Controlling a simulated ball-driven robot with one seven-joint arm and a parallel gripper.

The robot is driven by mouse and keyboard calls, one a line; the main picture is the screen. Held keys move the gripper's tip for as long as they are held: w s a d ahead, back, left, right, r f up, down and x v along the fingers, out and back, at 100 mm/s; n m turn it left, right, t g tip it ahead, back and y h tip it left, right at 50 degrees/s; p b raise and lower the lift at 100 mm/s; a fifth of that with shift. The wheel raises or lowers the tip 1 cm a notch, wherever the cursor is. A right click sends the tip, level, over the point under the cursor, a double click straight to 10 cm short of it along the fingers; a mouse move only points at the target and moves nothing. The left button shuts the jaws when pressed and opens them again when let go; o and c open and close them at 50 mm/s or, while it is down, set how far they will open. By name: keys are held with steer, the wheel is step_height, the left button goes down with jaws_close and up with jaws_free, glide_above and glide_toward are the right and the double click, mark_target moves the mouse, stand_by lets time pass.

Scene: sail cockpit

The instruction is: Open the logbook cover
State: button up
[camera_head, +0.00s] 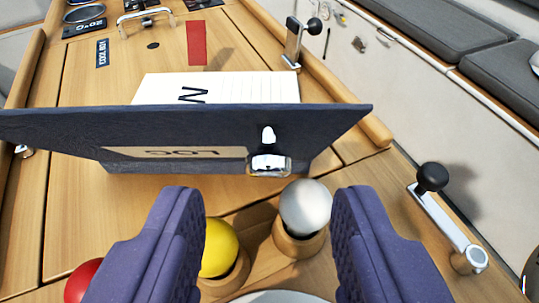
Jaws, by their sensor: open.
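The logbook has a dark navy cover (60,130) with a tan label (175,154) that reads LOG upside down. The cover stands raised at a steep angle, its labelled outer face towards me. White lined pages (225,88) show behind its top edge. A shiny metal clasp (269,163) sits on the cover's right part. My gripper (268,198) is open, its two purple padded fingers wide apart on the near side of the cover. Nothing is between the fingertips, and they look apart from the cover. The lower part of the pages is hidden behind the cover.
A silver ball (305,205), a yellow ball (219,248) and a red ball (83,280) are close below my gripper. A crank lever with a black knob (432,177) stands at right, another lever (293,42) behind. A red strip (196,43) lies on the wooden table.

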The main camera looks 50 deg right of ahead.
mark_target(267, 175)
steer(key=shift+x, duration=1.5)
jaws_close()
steer(key=w+d+r+g+y+p, duration=0.1)
steer(key=w+d+r+g+y, duration=0.1)
steer(key=w+d+r+y, duration=0.1)
steer(key=shift+w+d+g+p, duration=0.1)
steer(key=shift+d+g+p, duration=0.2)
steer(key=shift+g+p, duration=0.1)
steer(key=shift+w+d+y, duration=0.15)
steer(key=shift+w+y, duration=0.1)
steer(key=shift+y, duration=0.05)
jaws_free()
steer(key=p+v, duration=0.2)
steer(key=v, duration=0.6)
steer(key=shift+w, duration=0.15)
